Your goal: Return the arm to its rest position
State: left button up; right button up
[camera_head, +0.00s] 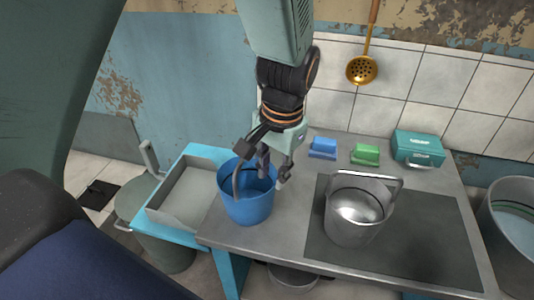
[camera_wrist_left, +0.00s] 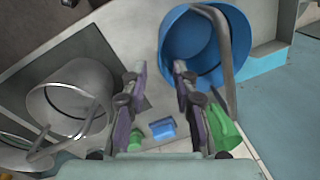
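My left gripper (camera_head: 275,182) hangs from its arm over the counter, by the right rim of a blue bucket (camera_head: 250,208). In the left wrist view the two fingers of the left gripper (camera_wrist_left: 160,72) stand apart with nothing between them. The blue bucket also shows there (camera_wrist_left: 185,35), with its grey handle tilted up at one side. A metal pot (camera_head: 352,222) with a raised handle stands to the right, and it also shows in the left wrist view (camera_wrist_left: 65,105). I cannot tell whether a finger touches the bucket's rim. My right gripper is out of view.
A blue sponge (camera_head: 322,147), a green sponge (camera_head: 365,154) and a teal box (camera_head: 419,148) lie along the tiled wall. A skimmer (camera_head: 361,70) hangs above. A grey tray (camera_head: 165,218) is left of the bucket. A large metal vessel (camera_head: 515,222) stands at the right.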

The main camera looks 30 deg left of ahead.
pick_arm(q)
jog(key=shift+w+d+r, duration=0.15)
jog(key=shift+w+r, duration=0.05)
jog(key=shift+r, duration=0.65)
jog(key=shift+s+f, duration=0.1)
